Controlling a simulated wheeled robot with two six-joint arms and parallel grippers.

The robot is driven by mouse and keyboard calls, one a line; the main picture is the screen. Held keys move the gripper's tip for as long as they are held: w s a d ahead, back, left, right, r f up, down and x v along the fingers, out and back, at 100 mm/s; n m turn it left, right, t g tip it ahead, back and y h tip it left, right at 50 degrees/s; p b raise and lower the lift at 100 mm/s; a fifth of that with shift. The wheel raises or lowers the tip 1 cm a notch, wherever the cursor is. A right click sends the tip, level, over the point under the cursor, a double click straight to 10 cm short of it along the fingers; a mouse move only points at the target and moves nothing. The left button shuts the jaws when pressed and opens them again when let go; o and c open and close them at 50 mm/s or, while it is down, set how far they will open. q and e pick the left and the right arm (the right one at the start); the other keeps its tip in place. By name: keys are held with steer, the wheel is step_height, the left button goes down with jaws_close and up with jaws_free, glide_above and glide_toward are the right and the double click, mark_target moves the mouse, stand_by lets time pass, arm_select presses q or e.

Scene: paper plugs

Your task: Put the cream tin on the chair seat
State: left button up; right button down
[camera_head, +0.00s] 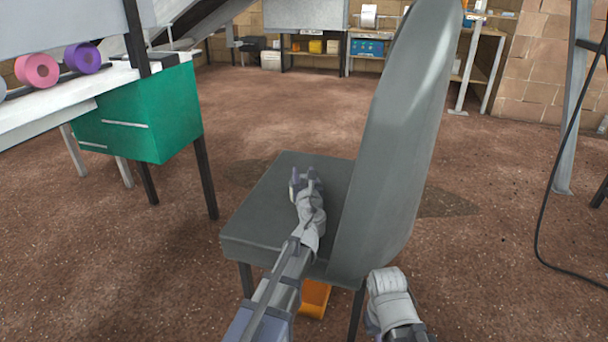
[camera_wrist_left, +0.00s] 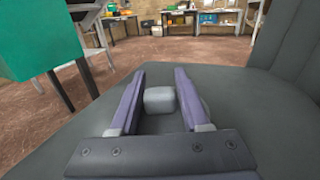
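A small pale grey block, which I take to be the cream tin (camera_wrist_left: 160,100), is between the fingers of my left gripper (camera_wrist_left: 160,85) in the left wrist view. Narrow dark gaps show beside it, and it seems to rest on the seat. In the head view my left gripper (camera_head: 304,178) is low over the dark grey chair seat (camera_head: 262,205), its fingers apart. The tin is hard to make out there. My right gripper (camera_head: 388,283) is at the lower right, near the chair's back; its fingers do not show clearly.
The tall grey chair back (camera_head: 395,150) rises just right of my left gripper. A green drawer box (camera_head: 145,115) hangs under the white bench at left, with pink (camera_head: 37,70) and purple (camera_head: 82,57) rolls above. An orange object (camera_head: 314,298) lies under the chair. Open floor surrounds it.

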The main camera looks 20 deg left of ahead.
arm_select(q)
steer(key=shift+o, duration=1.2)
steer(key=shift+r, duration=0.1)
steer(key=shift+s, duration=0.25)
steer(key=v, duration=1.1)
steer(key=shift+s+d, duration=0.15)
steer(key=shift+s, duration=0.1)
